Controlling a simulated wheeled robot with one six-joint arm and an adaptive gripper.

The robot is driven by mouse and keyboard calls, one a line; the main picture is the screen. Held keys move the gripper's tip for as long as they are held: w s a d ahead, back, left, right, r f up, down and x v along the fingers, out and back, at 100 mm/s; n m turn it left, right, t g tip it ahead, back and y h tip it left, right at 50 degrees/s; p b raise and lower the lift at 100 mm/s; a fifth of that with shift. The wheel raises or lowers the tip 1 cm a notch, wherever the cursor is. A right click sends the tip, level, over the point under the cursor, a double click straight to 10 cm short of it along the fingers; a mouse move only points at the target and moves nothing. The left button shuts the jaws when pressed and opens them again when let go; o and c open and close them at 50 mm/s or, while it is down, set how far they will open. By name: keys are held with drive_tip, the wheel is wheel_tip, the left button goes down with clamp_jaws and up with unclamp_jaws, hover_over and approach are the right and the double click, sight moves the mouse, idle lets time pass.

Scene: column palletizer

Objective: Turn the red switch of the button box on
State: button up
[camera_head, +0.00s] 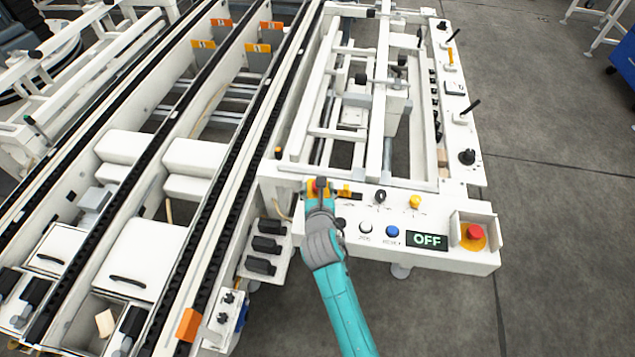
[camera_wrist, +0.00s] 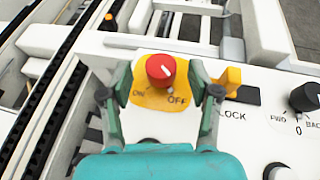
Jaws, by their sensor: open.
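The red switch (camera_wrist: 160,69) is a round knob on a yellow plate (camera_wrist: 150,97) marked ON at the left and OFF at the right. A light pointer mark on the knob faces down and right, toward OFF. My gripper (camera_wrist: 161,80) is open, with one teal finger on each side of the knob; I cannot tell whether either touches it. In the head view my gripper (camera_head: 319,190) is over the left end of the white button box (camera_head: 453,256), partly covering the switch and plate. The box's display (camera_head: 427,241) reads OFF.
Conveyor rails (camera_head: 226,180) run along the left. Open floor (camera_head: 560,250) lies right.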

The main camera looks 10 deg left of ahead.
drive_tip(key=shift+x, duration=1.6)
drive_tip(key=c, duration=1.2)
